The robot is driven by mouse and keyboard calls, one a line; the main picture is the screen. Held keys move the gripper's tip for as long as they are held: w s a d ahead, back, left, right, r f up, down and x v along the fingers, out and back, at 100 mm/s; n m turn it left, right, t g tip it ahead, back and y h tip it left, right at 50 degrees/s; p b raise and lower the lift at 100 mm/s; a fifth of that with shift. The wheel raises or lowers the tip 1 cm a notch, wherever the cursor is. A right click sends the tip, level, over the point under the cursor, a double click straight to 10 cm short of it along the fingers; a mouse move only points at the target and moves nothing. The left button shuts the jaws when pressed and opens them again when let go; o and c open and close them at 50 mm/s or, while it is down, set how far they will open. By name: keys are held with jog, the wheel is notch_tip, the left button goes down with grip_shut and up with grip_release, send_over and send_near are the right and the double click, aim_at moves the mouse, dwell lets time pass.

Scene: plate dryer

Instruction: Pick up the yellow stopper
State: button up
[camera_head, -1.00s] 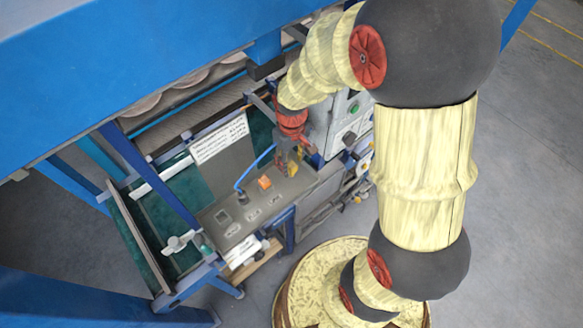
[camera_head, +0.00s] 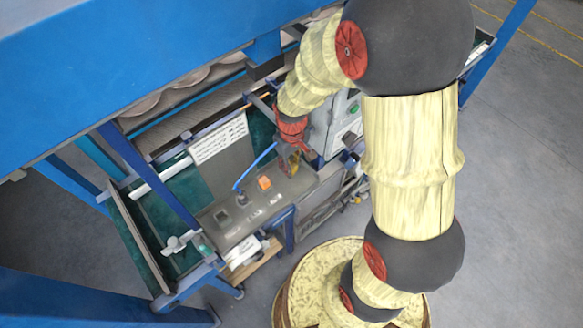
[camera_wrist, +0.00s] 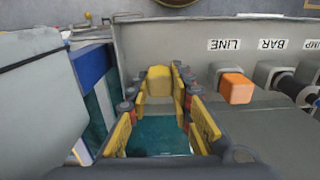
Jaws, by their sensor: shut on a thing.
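The yellow stopper (camera_wrist: 160,84) is a rounded yellow block in the middle of the wrist view. My gripper (camera_wrist: 160,100) has its two fingers, with yellow pads, on the left and right of it, shut on it at the far end of the fingers. Its lower part and the contact faces are partly hidden by the fingers. In the head view my gripper (camera_head: 290,162) points down at the right end of the grey panel, and the stopper cannot be clearly told apart from the fingers there.
An orange block (camera_wrist: 237,88) sits close to the right of my gripper, on the grey panel (camera_head: 225,221) with labels. A blue cable (camera_head: 255,166) runs just left of my gripper. A grey control box (camera_head: 343,122) stands close on the right. A green surface shows below the fingers.

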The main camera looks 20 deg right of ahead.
jog(key=shift+c, duration=1.4)
jog(key=shift+r, duration=0.1)
